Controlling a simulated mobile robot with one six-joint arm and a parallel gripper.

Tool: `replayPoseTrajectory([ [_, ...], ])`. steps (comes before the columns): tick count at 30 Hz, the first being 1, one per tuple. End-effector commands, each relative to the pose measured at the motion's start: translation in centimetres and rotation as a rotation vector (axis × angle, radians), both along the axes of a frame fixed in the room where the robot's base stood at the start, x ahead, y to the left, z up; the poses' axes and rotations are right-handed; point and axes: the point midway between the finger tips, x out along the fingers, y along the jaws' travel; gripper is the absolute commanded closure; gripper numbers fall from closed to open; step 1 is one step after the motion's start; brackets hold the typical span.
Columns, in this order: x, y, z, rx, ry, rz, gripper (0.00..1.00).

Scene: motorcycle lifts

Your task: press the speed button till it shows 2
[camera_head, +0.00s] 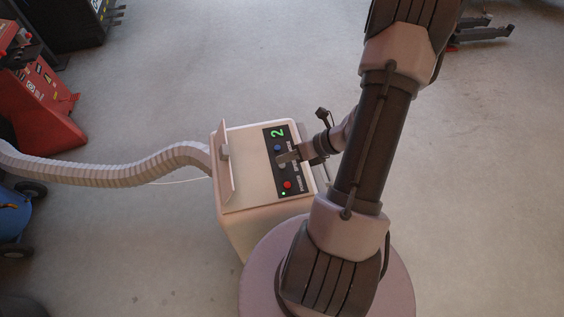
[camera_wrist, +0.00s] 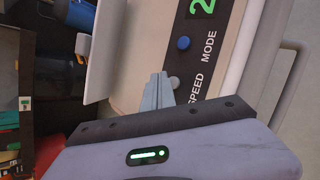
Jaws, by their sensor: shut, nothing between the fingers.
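The beige box-shaped machine (camera_head: 244,172) has a black control panel with a green digit display (camera_head: 278,132) that reads 2. The display is partly cut off in the wrist view (camera_wrist: 201,7). The pale speed button (camera_wrist: 174,83), beside the SPEED label, sits below the blue mode button (camera_wrist: 183,42). My gripper (camera_head: 285,158) is shut and empty, with its fingertips over the panel. In the wrist view the fingertips (camera_wrist: 158,78) are right beside the speed button and partly in front of it. I cannot tell whether they touch it.
A red button (camera_head: 287,184) and a lit green lamp (camera_head: 283,194) lie lower on the panel. A ribbed hose (camera_head: 110,170) runs left from the machine. A red cabinet (camera_head: 40,95) stands at the upper left. The floor behind the machine is clear.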

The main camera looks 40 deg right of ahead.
Motion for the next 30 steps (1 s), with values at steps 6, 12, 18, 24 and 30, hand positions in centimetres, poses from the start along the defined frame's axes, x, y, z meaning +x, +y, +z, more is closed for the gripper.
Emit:
replayPoseTrajectory([
  [6,0.0,0.0,0.1,0.0,0.0,0.0,1.0],
  [12,0.0,0.0,0.8,0.0,0.0,0.0,1.0],
  [18,0.0,0.0,3.0,-0.001,0.0,0.001,1.0],
  [24,0.0,0.0,5.0,-0.001,-0.001,0.0,1.0],
  [30,0.0,0.0,5.1,0.0,0.0,0.0,1.0],
])
